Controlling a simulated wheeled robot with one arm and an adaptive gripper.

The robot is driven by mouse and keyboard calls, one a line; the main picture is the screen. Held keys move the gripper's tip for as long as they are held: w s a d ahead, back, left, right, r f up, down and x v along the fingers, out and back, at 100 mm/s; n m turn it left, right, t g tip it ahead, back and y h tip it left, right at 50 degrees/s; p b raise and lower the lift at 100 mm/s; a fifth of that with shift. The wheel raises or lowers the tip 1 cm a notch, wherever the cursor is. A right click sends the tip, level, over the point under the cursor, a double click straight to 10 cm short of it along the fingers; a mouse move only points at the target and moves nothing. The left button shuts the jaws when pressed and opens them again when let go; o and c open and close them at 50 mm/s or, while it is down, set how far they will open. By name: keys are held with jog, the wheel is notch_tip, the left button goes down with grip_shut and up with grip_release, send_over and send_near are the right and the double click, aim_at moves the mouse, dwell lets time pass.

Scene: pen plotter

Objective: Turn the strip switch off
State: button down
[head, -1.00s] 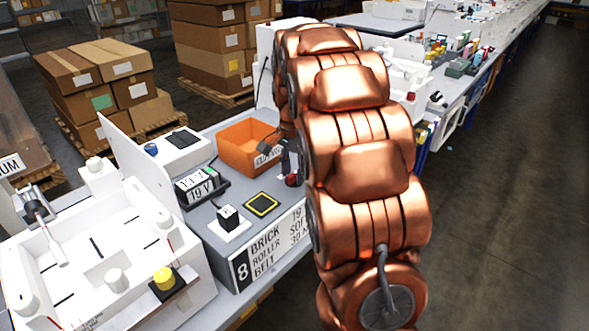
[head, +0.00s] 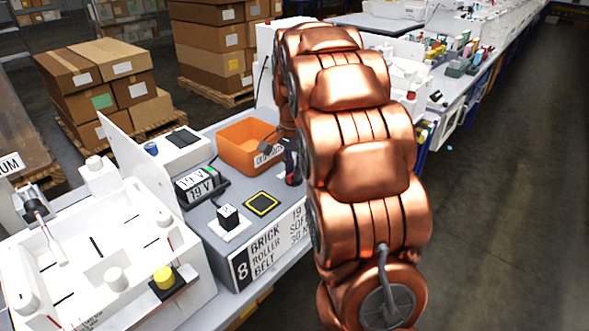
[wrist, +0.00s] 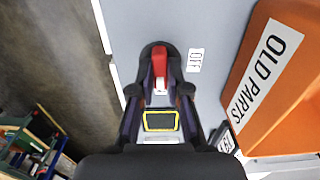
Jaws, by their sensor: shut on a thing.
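The strip switch (wrist: 161,62) shows in the wrist view as a red lever on a dark rounded body, just past my fingertips. A small white OFF label (wrist: 195,60) lies on the grey surface to its right. My gripper (wrist: 160,92) has its two dark fingers close on both sides of the red lever's near end and is shut on it. The exact contact is hard to make out. In the head view my gripper (head: 290,158) is partly hidden behind my copper arm, with a bit of red at its lower end.
An orange OLD PARTS bin (wrist: 275,75) stands close on the right in the wrist view; it also shows in the head view (head: 235,150). A black square with a yellow border (head: 262,203) and 19 V boxes (head: 200,185) are on the grey bench.

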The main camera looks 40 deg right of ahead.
jog(key=shift+n, duration=0.3)
jog(key=n+b, duration=0.1)
jog(key=n, duration=0.2)
jog(key=shift+f+n+b, duration=0.1)
jog(key=shift+n+b, duration=0.2)
jog(key=n+b, duration=0.1)
jog(key=n, duration=0.3)
jog(key=shift+w, duration=0.1)
jog(key=n, duration=0.5)
jog(key=shift+n, duration=2.3)
jog(key=c, duration=1.1)
grip_release()
jog(key=shift+c, duration=0.2)
jog(key=shift+r, duration=0.2)
